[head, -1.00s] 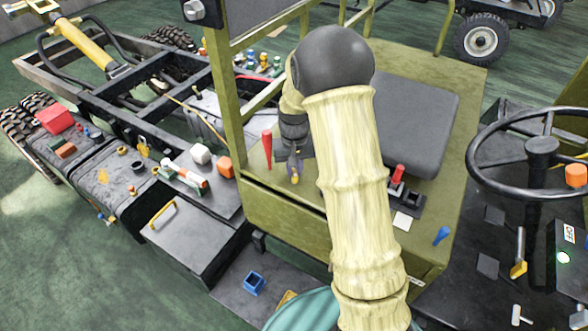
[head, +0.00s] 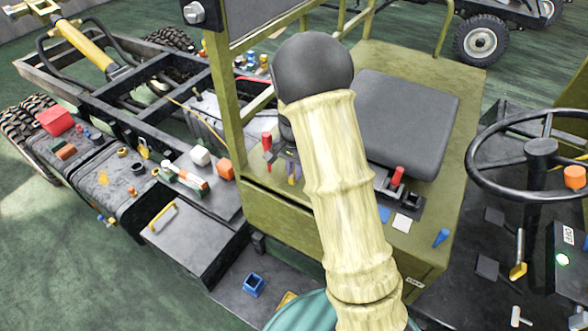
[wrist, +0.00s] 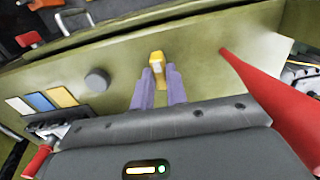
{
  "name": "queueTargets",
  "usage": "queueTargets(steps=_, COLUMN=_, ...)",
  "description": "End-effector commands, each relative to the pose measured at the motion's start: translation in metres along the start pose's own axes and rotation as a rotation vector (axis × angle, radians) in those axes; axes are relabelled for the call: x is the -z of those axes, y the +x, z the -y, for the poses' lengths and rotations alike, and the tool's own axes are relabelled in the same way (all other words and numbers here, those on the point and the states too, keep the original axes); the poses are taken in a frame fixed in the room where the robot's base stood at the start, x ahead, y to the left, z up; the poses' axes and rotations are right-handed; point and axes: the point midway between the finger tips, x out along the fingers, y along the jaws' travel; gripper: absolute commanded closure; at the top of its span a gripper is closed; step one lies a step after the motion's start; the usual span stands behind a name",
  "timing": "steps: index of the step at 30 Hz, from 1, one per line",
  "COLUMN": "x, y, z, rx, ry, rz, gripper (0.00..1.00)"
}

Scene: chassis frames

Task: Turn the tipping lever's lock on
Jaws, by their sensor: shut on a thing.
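A small yellow piece (wrist: 157,60) stands on the green panel (wrist: 205,50) in the wrist view; it looks like the lock. My gripper (wrist: 159,70) has its two purple fingers closed on either side of it. In the head view my gripper (head: 292,170) is at the left edge of the green seat box, partly hidden by my arm, and the yellow piece is hard to make out. A red lever (wrist: 265,85) stands close to the right of the fingers in the wrist view. In the head view the red lever (head: 267,140) is just left of my gripper.
A black seat pad (head: 405,110) lies to the right of my gripper. A second red handle (head: 397,175) stands in a black slot near colour patches (wrist: 40,102). A round grey knob (wrist: 97,80) is left of the fingers. A green post (head: 228,100) rises behind.

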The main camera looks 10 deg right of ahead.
Motion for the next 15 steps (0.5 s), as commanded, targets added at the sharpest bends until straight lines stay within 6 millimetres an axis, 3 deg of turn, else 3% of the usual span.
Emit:
queueTargets(steps=13, x=0.0006, y=-0.0012, z=0.0009, rx=0.003, ry=0.017, rz=-0.002, gripper=1.0)
queueTargets(steps=14, x=0.0006, y=-0.0012, z=0.0009, rx=0.003, ry=0.017, rz=-0.002, gripper=0.83)
queueTargets(steps=15, x=0.0006, y=-0.0012, z=0.0009, rx=0.003, ry=0.017, rz=-0.002, gripper=0.76)
